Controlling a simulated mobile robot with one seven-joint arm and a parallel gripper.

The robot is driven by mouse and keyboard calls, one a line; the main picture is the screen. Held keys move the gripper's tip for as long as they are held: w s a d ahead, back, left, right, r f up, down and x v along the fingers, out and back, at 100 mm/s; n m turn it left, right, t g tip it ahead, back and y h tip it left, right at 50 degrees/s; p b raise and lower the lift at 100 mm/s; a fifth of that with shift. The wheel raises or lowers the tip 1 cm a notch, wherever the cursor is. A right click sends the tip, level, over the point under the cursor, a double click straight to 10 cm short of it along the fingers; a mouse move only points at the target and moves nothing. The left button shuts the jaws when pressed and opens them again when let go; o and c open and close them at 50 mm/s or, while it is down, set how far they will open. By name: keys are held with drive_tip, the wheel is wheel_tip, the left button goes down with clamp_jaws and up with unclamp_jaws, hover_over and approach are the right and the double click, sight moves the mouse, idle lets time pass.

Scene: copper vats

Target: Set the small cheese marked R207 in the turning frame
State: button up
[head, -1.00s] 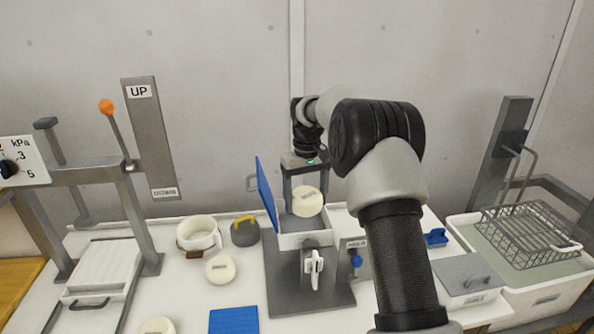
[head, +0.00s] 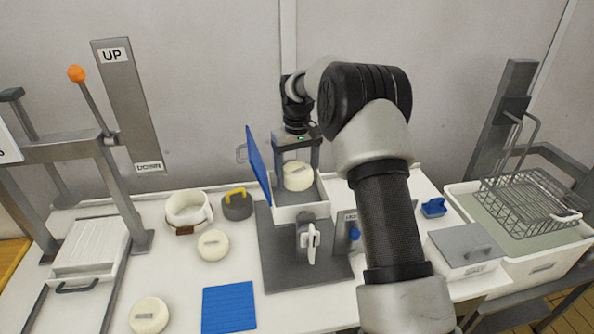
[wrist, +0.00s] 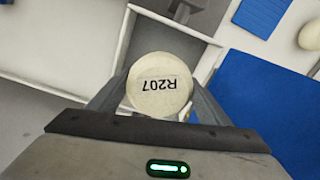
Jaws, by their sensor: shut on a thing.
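The small cheese marked R207 (wrist: 160,88) is a pale round with a label, which reads upside down in the wrist view. My gripper (head: 298,172) is shut on this cheese (head: 298,176), one finger on each side. The turning frame (head: 302,212) is a white open box on a grey stand, with a blue lid (head: 258,165) swung up at its left. The cheese is over the box opening in the head view. I cannot tell whether it touches the box floor.
Two other cheeses (head: 213,245) (head: 149,315) lie on the table near a blue mat (head: 229,308). A white mould (head: 188,211) and a dark weight with yellow handle (head: 237,205) stand left of the frame. A grey-lidded box (head: 465,250) and wire basket (head: 530,203) are at right.

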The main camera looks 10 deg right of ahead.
drive_tip(key=b, duration=0.2)
hover_over(297, 202)
drive_tip(key=shift+f, duration=2.75)
drive_tip(key=shift+f+b, duration=0.55)
drive_tip(key=shift+f, duration=0.25)
drive_tip(key=o, duration=1.4)
drive_tip(key=shift+o, duration=0.2)
drive_tip(key=shift+r+p, duration=2.35)
drive_tip(key=shift+r, duration=1.15)
